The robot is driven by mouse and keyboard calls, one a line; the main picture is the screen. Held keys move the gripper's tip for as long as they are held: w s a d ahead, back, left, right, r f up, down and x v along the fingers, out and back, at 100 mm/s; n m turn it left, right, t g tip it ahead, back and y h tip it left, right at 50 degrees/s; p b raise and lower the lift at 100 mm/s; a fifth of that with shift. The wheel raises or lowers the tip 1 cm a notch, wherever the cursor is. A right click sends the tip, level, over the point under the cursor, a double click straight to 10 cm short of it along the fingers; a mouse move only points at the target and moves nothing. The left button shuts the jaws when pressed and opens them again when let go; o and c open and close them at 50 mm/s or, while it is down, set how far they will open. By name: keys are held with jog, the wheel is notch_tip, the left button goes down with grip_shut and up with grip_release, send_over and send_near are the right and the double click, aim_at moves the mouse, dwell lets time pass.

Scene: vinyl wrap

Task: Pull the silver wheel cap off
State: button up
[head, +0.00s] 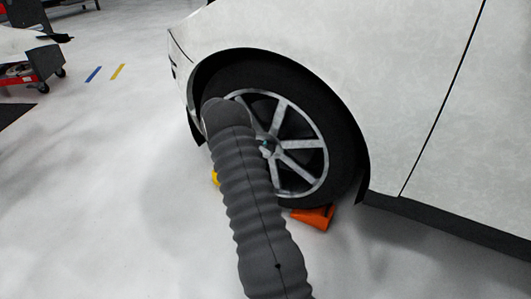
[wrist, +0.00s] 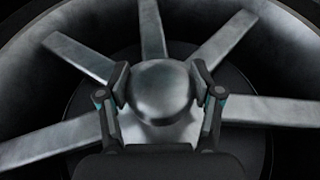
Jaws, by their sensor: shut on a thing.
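The silver wheel cap (wrist: 161,90) is a round, domed piece at the hub of the spoked wheel, in the middle of the wrist view. My gripper (wrist: 161,88) has one finger on each side of it, and the pads close on its sides. The cap sits at the wheel's centre, where the silver spokes (wrist: 275,108) meet. In the head view my grey ribbed arm crosses in front of the wheel (head: 306,150). It hides the left part of the wheel, and only a little of my gripper shows near the hub.
The white car body (head: 430,90) surrounds the wheel, with a dark sill (head: 450,225) at lower right. An orange chock (head: 314,217) lies at the tyre's foot, and a yellow one (head: 214,178) shows left of my arm. A red cart (head: 40,68) stands far left. The left floor is mostly clear.

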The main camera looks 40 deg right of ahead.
jog(key=shift+a, duration=0.2)
jog(key=s+a, duration=0.2)
jog(key=a, duration=0.4)
jog(key=shift+s+a+b, duration=0.15)
jog(key=shift+s+b, duration=0.2)
dwell(0.9)
dwell(0.5)
